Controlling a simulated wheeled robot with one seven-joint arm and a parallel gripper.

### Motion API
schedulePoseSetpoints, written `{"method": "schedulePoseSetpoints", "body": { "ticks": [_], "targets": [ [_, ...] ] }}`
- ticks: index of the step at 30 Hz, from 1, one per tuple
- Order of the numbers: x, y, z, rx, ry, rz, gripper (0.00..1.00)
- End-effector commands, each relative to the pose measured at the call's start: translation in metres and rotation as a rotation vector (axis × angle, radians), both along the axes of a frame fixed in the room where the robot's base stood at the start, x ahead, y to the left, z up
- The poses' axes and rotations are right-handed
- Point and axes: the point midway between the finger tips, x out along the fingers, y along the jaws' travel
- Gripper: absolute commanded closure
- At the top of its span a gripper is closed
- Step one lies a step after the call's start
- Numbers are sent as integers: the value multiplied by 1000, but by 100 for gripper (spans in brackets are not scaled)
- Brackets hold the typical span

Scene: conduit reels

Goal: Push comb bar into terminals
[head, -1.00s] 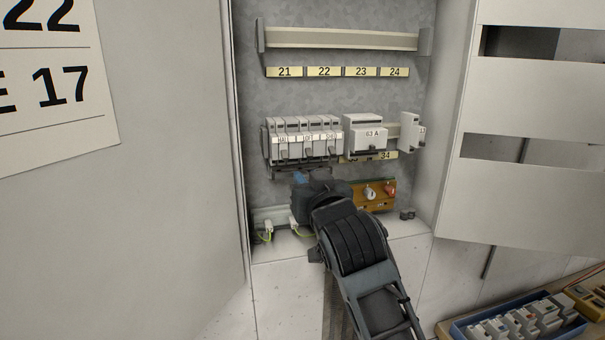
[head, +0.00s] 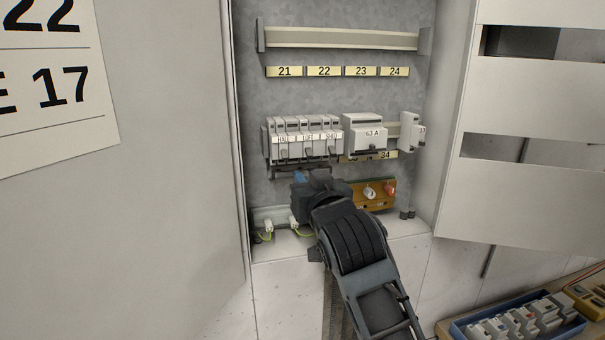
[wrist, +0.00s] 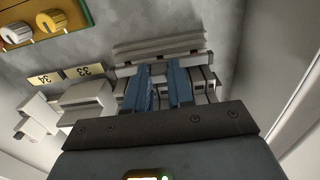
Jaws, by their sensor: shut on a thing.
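My gripper (head: 309,179) is below the left row of breakers in the cabinet. In the wrist view its two blue fingers (wrist: 160,72) are shut on the comb bar (wrist: 196,61), a long narrow bar running crosswise at their tips. In the head view the dark comb bar (head: 283,172) shows just under the row of breakers (head: 303,139), partly hidden by my gripper. The breakers also show behind the fingers in the wrist view (wrist: 206,87). The bar lies along their lower edge; whether its teeth are in the terminals cannot be told.
A 63 A device (head: 365,133) and a narrow module (head: 410,132) are right of the breakers. An orange panel with knobs (head: 374,194) is right of my gripper. The upper rail (head: 340,39) is empty. A blue crate of modules (head: 517,320) stands at lower right.

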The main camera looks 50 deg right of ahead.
Motion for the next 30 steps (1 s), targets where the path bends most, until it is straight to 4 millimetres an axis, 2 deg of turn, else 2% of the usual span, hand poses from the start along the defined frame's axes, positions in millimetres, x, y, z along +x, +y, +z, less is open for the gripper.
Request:
{"method": "schedulePoseSetpoints", "body": {
  "ticks": [30],
  "targets": [
    [11, -8, 0, -1, -1, 0, 100]
  ]
}}
